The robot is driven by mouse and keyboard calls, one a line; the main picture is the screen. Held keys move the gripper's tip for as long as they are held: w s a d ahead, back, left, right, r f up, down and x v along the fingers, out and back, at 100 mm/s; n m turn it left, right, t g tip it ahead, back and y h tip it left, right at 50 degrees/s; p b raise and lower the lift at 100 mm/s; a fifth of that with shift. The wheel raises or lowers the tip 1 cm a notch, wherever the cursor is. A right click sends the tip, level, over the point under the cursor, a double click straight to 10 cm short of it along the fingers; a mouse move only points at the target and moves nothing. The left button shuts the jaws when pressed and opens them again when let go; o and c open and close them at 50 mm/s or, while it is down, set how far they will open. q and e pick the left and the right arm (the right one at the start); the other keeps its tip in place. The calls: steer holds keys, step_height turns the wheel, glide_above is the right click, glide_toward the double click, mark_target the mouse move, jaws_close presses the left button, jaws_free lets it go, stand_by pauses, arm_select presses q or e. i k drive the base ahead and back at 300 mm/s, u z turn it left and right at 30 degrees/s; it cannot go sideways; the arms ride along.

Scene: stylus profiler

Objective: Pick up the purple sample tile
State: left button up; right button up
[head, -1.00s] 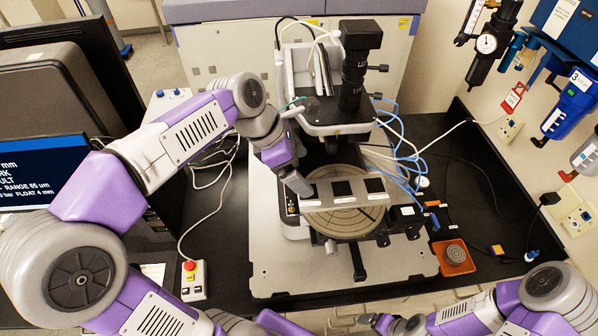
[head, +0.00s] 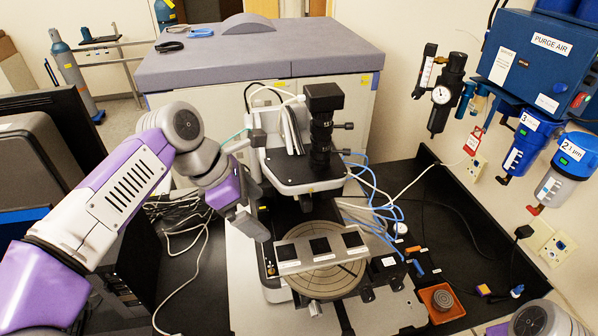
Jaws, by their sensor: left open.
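I cannot clearly make out a purple sample tile. A small yellow and purplish piece (head: 484,290) lies on the black bench at the right, too small to identify. A pale bar (head: 303,264) with three dark square pads lies across the round stage (head: 345,281) of the profiler. My left gripper (head: 258,232) hangs just left of and above the bar's left end. It is open and I see nothing held in it. Its fingers are seen from the side. My right gripper is out of view; only part of my right arm shows at the bottom right.
The profiler's column and black camera (head: 323,110) stand behind the stage. Blue tubes and pale cables run to its right. An orange tray (head: 425,296) with a round grey piece (head: 442,299) sits at the right. Blue filter units (head: 532,140) hang on the right wall.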

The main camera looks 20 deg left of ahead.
mark_target(483, 290)
steer(key=k, duration=1)
